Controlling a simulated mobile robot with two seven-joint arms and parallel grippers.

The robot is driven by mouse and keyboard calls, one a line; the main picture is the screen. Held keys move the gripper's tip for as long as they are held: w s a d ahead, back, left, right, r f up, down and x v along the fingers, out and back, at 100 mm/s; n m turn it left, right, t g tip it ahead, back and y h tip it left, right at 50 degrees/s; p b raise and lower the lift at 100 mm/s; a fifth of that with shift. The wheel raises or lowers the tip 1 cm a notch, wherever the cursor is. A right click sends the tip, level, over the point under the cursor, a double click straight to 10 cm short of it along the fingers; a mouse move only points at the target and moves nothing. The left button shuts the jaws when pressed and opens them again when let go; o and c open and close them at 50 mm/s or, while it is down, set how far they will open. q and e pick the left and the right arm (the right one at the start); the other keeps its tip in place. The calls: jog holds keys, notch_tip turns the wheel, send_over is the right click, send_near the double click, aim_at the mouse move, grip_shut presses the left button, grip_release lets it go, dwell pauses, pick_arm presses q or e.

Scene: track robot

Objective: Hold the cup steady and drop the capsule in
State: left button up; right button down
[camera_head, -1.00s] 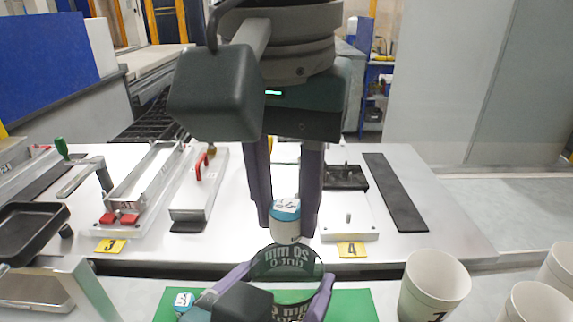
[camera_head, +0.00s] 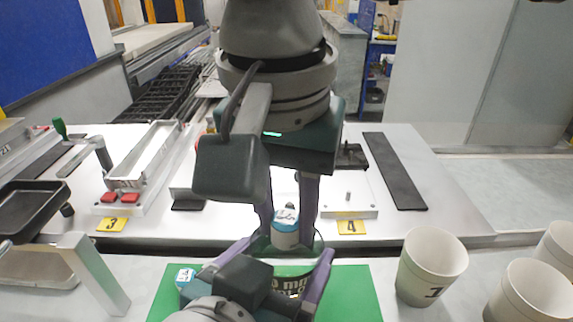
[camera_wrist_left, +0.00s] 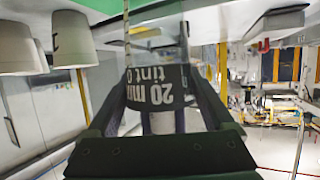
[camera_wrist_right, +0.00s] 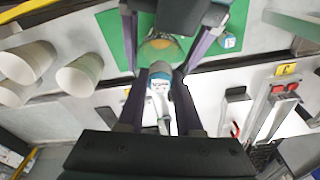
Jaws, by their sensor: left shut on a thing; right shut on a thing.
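A see-through cup with a dark printed label (camera_head: 292,279) stands over the green mat (camera_head: 345,295). My left gripper (camera_head: 270,280) is shut on its sides; the label also shows in the left wrist view (camera_wrist_left: 158,86). My right gripper (camera_head: 286,222), pointing down from above, is shut on a white capsule with a blue top (camera_head: 286,232). The capsule's lower end overlaps the cup's mouth in the head view; I cannot tell how far inside it is. The capsule also shows between the fingers in the right wrist view (camera_wrist_right: 160,88).
Another blue-topped capsule (camera_head: 185,277) is on the mat's left side. Several white cups, one marked 1 (camera_head: 432,267), stand at right. A metal bracket (camera_head: 92,272) is at left. Fixtures with yellow tags 3 (camera_head: 112,225) and 4 (camera_head: 351,227) stand on the table behind.

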jog(key=c, duration=0.5)
grip_release()
dwell(1.9)
notch_tip(320, 180, up, 6)
dwell(0.7)
pick_arm(q)
jog(key=o, duration=1.3)
